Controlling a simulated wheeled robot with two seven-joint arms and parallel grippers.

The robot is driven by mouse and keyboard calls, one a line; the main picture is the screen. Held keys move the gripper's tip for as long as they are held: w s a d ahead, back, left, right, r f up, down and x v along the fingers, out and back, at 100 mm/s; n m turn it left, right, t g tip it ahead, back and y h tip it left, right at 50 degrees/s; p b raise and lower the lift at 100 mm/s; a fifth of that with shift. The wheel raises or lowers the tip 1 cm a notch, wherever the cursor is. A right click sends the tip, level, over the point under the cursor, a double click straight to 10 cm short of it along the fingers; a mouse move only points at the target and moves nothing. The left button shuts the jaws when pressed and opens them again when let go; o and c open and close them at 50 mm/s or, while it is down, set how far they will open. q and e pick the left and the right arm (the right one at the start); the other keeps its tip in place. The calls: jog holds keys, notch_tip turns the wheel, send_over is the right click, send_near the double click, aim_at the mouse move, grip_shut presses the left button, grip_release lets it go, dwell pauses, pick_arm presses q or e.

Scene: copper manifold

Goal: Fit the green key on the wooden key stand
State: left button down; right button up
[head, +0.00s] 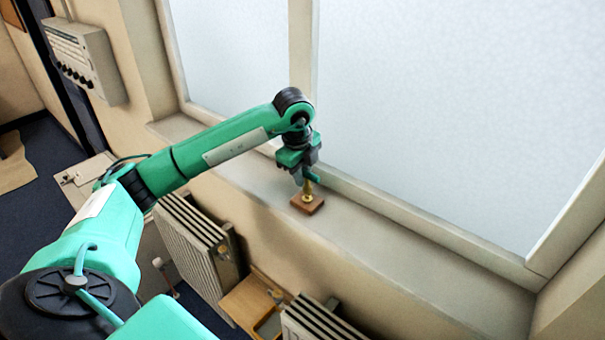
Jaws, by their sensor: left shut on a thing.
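The wooden key stand (308,205) sits on the window sill below the middle bar of the window. It is a small brown block with a brass-coloured post (307,192) rising from it. My left gripper (305,180) points down right over the stand, shut on the small green key (312,174). The key is at the top of the post; I cannot tell whether it touches the post or sits around it. The fingers partly hide the key. My right gripper is not in view.
The sill (400,250) is clear to the right of the stand. The window frame (420,217) rises close behind it. Below the sill are two radiators (196,240) and a wooden shelf (252,300). A grey box (84,52) hangs on the left wall.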

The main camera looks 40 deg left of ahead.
pick_arm(q)
jog(key=shift+f+b, duration=0.7)
jog(key=shift+f, duration=0.25)
dwell(0.9)
jog(key=c, duration=1.2)
grip_release()
jog(key=shift+c, duration=0.2)
jog(key=shift+r, duration=0.1)
jog(key=shift+r, duration=0.3)
notch_tip(320, 180, up, 13)
jog(key=s+b, duration=0.2)
jog(key=b, duration=0.1)
jog(key=shift+s, duration=0.2)
jog(key=shift+f, duration=0.15)
